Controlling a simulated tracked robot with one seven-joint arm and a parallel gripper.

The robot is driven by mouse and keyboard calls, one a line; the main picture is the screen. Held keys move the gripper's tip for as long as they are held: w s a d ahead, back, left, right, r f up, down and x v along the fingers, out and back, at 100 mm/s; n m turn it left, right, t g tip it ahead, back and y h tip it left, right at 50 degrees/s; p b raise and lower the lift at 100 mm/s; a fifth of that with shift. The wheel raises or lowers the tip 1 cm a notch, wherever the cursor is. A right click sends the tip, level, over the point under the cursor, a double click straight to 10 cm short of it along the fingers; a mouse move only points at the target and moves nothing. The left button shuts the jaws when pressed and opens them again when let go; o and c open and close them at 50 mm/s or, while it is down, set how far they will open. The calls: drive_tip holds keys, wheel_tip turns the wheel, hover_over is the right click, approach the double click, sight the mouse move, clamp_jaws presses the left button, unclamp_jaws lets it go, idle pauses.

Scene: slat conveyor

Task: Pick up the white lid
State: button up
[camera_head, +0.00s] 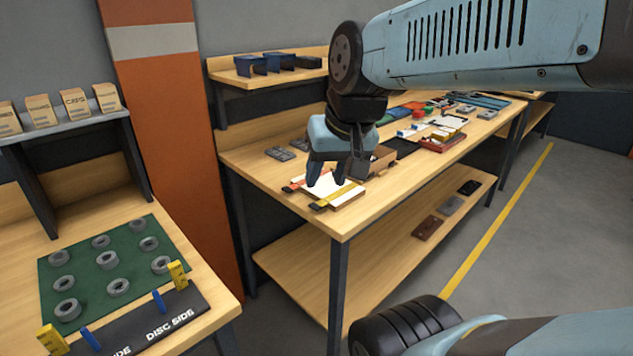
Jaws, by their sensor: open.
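My gripper (328,182) points down over the near end of the long wooden workbench, with its fingers apart. Just below it is a flat white piece (326,188), which may be the white lid; my fingers partly hide it. It lies between orange and yellow strips with dark ends. I cannot tell whether the fingers touch the white piece or hover just above it.
A small brown box (383,158) stands close behind my gripper. A red tray (443,142) and many small parts lie further along the workbench (257,180). Grey pieces (279,154) lie left. A green mat (105,283) with several grey rings is on the nearer left table.

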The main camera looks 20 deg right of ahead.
drive_tip(key=w+d+f+m+y, duration=0.2)
drive_tip(key=w+f+m+y, duration=0.15)
drive_tip(key=w+m, duration=0.35)
drive_tip(key=w+d+f+m+y, duration=0.3)
drive_tip(key=w+f+m, duration=0.1)
drive_tip(key=w+m, duration=0.3)
drive_tip(key=w+d+f+m+t+h, duration=0.1)
drive_tip(key=w+d+f+m+t, duration=0.3)
drive_tip(key=d+m, duration=0.5)
drive_tip(key=w+d+f+m+t+h, duration=0.2)
drive_tip(key=w+d+f+m+t, duration=0.15)
drive_tip(key=d+m, duration=0.6)
drive_tip(key=n, duration=0.2)
hover_over(354, 186)
wheel_tip(354, 186, down, 4)
drive_tip(key=shift+r+y, duration=0.1)
drive_tip(key=shift+y, duration=0.15)
drive_tip(key=shift+x, duration=2.7)
drive_tip(key=shift+s, duration=0.1)
drive_tip(key=shift+c, duration=0.2)
clamp_jaws()
